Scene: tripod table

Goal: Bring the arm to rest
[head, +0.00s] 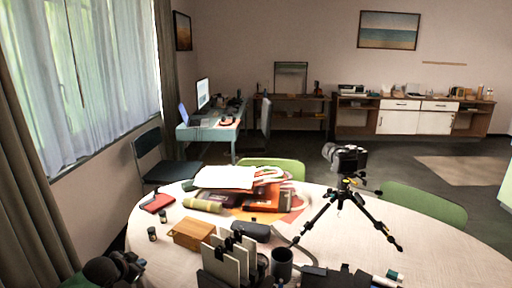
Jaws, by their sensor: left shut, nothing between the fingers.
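My left gripper (130,264) is dark and shows at the lower left corner, just off the near left edge of the round table (425,262). It is shut and empty, and touches nothing that I can make out. Its arm is mostly cut off by the bottom of the picture. My right gripper is not in view. On the table a camera (346,158) sits on a small black tripod (342,205) with its legs spread, right of the middle.
A wooden box (193,232), a green roll (202,205), a dark case (251,231), a dark mug (282,262) and a pile of books and papers (225,177) crowd the table. Green chairs (425,205) stand around it. The table's right side is mostly clear.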

